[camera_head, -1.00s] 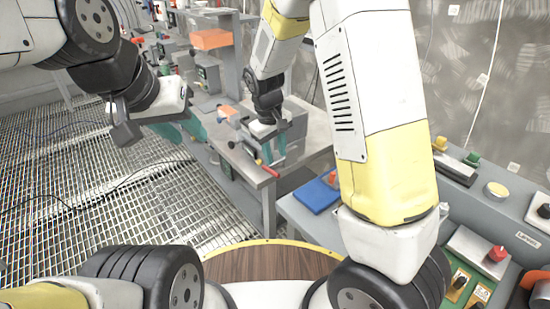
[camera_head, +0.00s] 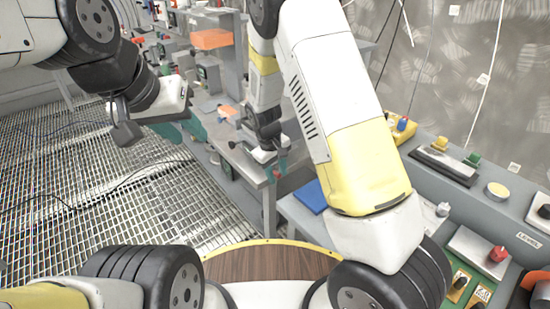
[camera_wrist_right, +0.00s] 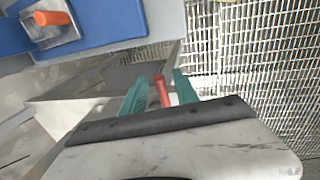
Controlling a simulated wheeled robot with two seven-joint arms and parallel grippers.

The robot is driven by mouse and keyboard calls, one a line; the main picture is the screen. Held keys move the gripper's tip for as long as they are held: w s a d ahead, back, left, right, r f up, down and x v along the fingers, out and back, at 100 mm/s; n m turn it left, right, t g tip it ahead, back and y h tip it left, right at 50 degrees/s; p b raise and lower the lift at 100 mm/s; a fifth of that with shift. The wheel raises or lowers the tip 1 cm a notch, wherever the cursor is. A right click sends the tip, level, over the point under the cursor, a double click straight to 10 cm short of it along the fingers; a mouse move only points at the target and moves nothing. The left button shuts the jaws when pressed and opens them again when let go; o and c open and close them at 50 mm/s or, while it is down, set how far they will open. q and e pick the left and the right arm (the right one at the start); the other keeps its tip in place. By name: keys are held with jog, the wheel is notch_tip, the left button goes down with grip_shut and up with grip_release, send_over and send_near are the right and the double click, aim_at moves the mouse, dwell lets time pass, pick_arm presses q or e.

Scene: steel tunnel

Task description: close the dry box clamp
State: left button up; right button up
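A red bar (camera_wrist_right: 162,90), which looks like the clamp's handle, stands between the teal fingers of my right gripper (camera_wrist_right: 160,86) in the right wrist view. The fingers are apart, with a gap visible beside the bar. In the head view my right gripper (camera_head: 279,167) is at the front corner of the grey bench, with a small red part (camera_head: 276,173) beside it. The arm hides most of the clamp and the dry box there. My left gripper (camera_head: 188,124) hangs over the bench's left side, away from the clamp; its finger gap cannot be seen.
The grey bench (camera_head: 228,146) runs back towards shelves. A blue pad (camera_head: 311,197) lies on the nearer surface, and shows with an orange-topped part (camera_wrist_right: 54,20) in the wrist view. A control panel (camera_head: 470,208) with buttons stands at right. Open metal grating (camera_head: 100,190) covers the floor at left.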

grip_shut()
dwell(1.3)
